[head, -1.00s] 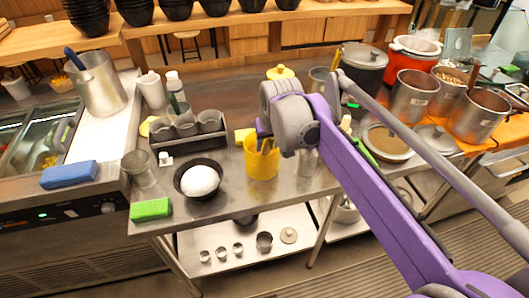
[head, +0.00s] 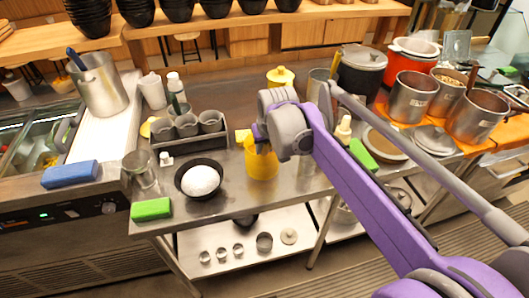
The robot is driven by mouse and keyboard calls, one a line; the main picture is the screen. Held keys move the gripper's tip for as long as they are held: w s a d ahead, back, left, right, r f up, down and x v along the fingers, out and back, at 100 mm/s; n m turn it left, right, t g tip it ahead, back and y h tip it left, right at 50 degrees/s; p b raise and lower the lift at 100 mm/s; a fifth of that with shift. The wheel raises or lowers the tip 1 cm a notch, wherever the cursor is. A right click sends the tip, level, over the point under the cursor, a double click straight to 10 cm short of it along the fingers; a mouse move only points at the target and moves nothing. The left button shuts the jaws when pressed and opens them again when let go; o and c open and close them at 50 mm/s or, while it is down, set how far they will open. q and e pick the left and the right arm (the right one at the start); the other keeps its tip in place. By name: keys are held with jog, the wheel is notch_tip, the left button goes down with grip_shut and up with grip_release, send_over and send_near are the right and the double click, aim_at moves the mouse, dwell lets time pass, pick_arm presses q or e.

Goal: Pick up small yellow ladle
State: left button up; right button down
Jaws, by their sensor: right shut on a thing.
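My right gripper (head: 262,147) is at the top of a yellow container (head: 262,165) in the middle of the steel table. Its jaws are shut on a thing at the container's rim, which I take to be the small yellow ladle. The ladle's outline is not clear, as it is hidden by the gripper and blends with the yellow container. A small yellow piece (head: 243,135) shows just left of the gripper; I cannot tell what it belongs to. My left gripper is not in view.
A black bowl with a white mound (head: 200,181) and a grey caddy (head: 188,133) with cups stand to the left. A yellow lidded jar (head: 281,78) stands behind. Steel pots (head: 412,97) stand on the right. A green sponge (head: 151,209) lies near the front edge.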

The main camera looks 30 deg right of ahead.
jog(key=shift+s+d+f, duration=0.15)
jog(key=shift+f, duration=0.2)
jog(key=r, duration=0.6)
jog(key=r+p, duration=0.1)
jog(key=r, duration=0.3)
jog(key=shift+w+d, duration=0.2)
jog(key=shift+w, duration=0.05)
